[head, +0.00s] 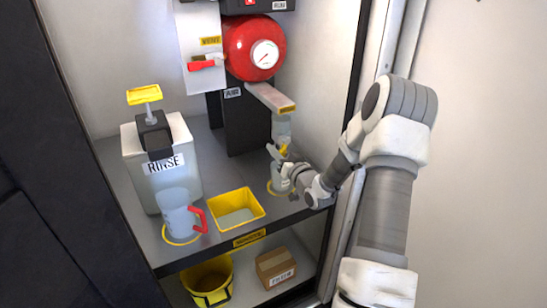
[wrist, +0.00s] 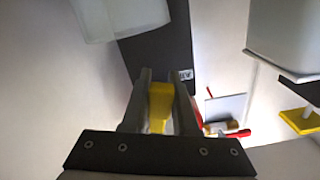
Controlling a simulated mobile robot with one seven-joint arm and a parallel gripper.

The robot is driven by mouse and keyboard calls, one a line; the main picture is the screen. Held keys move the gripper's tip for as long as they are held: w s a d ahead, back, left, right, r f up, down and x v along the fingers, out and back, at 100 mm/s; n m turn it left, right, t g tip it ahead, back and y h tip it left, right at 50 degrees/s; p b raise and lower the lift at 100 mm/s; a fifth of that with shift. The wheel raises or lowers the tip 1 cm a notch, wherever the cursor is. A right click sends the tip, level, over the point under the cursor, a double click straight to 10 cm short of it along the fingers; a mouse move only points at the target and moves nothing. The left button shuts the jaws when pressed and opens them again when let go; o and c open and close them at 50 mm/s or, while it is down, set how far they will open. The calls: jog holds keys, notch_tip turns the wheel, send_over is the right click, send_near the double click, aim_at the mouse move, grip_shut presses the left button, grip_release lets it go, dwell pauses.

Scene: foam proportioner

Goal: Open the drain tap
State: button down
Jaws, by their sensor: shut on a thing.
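A yellow tap handle (head: 284,149) sits at the lower end of a clear tube (head: 281,128) under a grey arm (head: 268,96) with a yellow label. I take it for the drain tap. My gripper (head: 279,158) is at this handle, coming from the right. In the wrist view the yellow handle (wrist: 160,105) lies between both fingers of my gripper (wrist: 160,95), which is shut on it. My gripper partly hides the tap body and a clear cup (head: 276,180) below it, standing at a yellow ring. The tap's exact angle is hard to tell.
A red round tank with a gauge (head: 252,48) hangs above. On the shelf stand a white RINSE dispenser (head: 160,165), a clear jug with a red handle (head: 180,212) and a yellow tray (head: 236,205). A yellow bucket (head: 208,280) and a carton (head: 276,267) stand below.

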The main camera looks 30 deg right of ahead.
jog(key=shift+d+f+n+b, duration=0.1)
jog(key=shift+d+n+b, duration=0.25)
jog(key=shift+n+b, duration=0.3)
jog(key=shift+d+f+n+b, duration=0.1)
jog(key=shift+d+n+b, duration=0.2)
jog(key=shift+n+b, duration=0.35)
jog(key=shift+r, duration=0.1)
jog(key=c, duration=0.7)
grip_release()
jog(key=s+p, duration=0.1)
jog(key=s, duration=0.4)
jog(key=s+p, duration=0.1)
jog(key=s, duration=0.5)
jog(key=s+p, duration=0.1)
jog(key=s, duration=0.5)
jog(key=shift+s+d+p, duration=0.2)
jog(key=shift+d+p, duration=0.1)
jog(key=shift+p, duration=0.05)
